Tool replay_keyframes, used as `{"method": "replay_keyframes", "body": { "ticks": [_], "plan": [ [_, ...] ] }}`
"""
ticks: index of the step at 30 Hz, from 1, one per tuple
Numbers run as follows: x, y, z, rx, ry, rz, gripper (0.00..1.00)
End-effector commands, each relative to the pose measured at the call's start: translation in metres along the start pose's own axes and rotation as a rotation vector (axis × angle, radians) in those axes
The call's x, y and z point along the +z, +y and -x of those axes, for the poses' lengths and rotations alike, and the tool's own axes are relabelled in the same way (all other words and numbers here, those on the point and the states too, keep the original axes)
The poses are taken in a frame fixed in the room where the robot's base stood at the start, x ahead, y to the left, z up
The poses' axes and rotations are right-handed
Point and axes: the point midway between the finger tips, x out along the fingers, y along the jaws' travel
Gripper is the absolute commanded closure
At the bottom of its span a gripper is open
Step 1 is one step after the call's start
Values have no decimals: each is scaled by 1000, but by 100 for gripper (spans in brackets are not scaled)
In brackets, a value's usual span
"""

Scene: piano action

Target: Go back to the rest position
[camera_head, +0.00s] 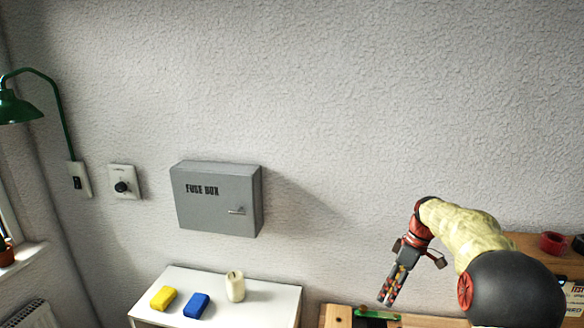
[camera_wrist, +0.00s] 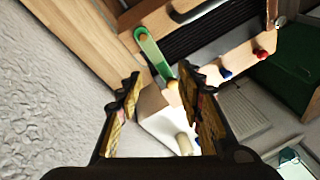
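My gripper (camera_head: 387,296) hangs at the end of my arm, pointing down and left in front of the wall, at the right of the head view. In the wrist view its two fingers (camera_wrist: 160,82) stand apart with a clear gap and nothing held between them. Beyond the fingertips is a wooden structure (camera_wrist: 90,40) with a long green piece (camera_wrist: 152,52) on it. The green piece (camera_head: 377,314) also shows below my gripper in the head view, apart from it. No rest position is marked in view.
A white cabinet (camera_head: 262,309) carries a yellow block (camera_head: 163,298), a blue block (camera_head: 197,305) and a candle (camera_head: 235,287). A grey fuse box (camera_head: 215,200), shut, is on the wall. A red roll (camera_head: 552,243) lies on the wooden surface at right. The space before the upper wall is clear.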

Motion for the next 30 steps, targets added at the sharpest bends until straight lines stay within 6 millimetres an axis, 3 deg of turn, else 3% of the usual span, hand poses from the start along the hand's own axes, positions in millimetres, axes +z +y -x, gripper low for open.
{"method": "replay_keyframes", "body": {
  "ticks": [6, 15, 23, 30],
  "plan": [
    [30, -62, 7, 112, -26, -453, 63],
    [68, -165, 19, 273, 39, -831, 63],
    [103, -248, 17, 376, 141, -960, 63],
    [134, -314, 9, 446, 229, -910, 63]
  ]
}}
